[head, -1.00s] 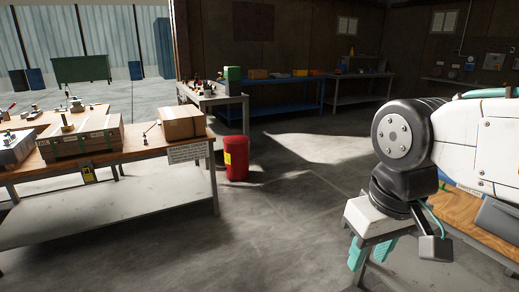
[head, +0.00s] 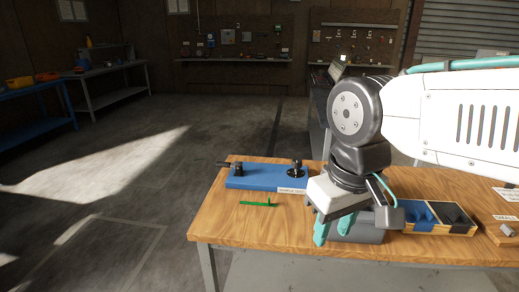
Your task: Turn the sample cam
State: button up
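A blue block (head: 265,176) with black fittings lies on the wooden bench (head: 225,222). A small label (head: 292,190) on its front edge seems to begin with "SAMPLE"; the rest is too small to read. A black round fitting with a knob (head: 297,169) stands at its right end, and a dark handle-like part (head: 230,165) sticks out at its left end. My gripper (head: 332,232), with teal fingers pointing down, is to the right of and nearer than the block. The fingers appear apart, with nothing seen between them. It partly hides a grey box (head: 365,232).
A green L-shaped piece (head: 260,203) lies in front of the block. A wooden tray (head: 462,230) with blue and black compartments and a small grey cylinder (head: 507,231) are to the right. The bench's left front is bare. Open floor lies to the left.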

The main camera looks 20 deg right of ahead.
aim_at(219, 164)
jog(key=z, duration=0.05)
jog(key=i, duration=0.2)
jog(key=u, duration=2.05)
jog(key=i, duration=1.15)
jog(key=z, duration=2.7)
jog(key=i, duration=0.5)
